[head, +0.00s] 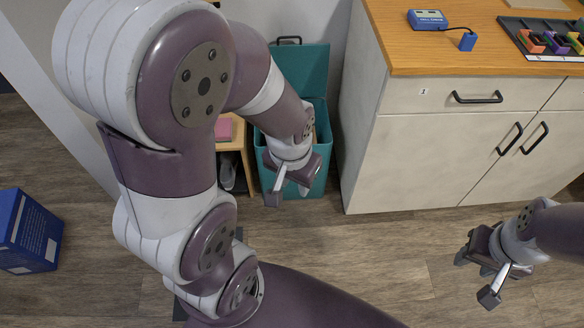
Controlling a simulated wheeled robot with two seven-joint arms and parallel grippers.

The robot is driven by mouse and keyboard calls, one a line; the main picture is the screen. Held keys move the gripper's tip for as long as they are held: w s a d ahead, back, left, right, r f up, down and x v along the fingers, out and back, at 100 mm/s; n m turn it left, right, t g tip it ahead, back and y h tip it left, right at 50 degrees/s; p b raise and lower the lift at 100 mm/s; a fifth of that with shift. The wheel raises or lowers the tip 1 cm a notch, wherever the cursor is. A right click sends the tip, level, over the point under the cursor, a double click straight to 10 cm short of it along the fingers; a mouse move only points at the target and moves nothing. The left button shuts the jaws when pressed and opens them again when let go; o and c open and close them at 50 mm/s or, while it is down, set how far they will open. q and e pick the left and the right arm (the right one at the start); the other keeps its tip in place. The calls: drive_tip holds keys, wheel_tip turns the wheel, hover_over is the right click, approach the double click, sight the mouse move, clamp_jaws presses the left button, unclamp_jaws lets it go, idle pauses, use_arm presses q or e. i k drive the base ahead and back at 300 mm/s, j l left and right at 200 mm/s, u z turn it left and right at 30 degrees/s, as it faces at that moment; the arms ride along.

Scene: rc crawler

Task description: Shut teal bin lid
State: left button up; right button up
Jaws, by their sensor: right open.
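The teal bin (318,181) stands on the floor between a small wooden stool and the white cabinet. Its teal lid (303,66) is raised upright at the back, with a dark handle (288,40) at its top edge. My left gripper (288,192) hangs in front of the bin, covering part of its front and opening. I cannot tell whether its fingers are open or whether it touches the bin. My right gripper (475,277) is open over the floor at the lower right, away from the bin.
The white cabinet (420,165) with a wooden top (480,60) stands close on the bin's right. A wooden stool (240,135) with a pink item (223,130) is on its left. A blue box (28,232) lies far left. The floor in front is clear.

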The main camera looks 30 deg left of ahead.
sight(305, 67)
drive_tip(key=i+j+u, duration=0.1)
drive_tip(key=i, duration=1.1)
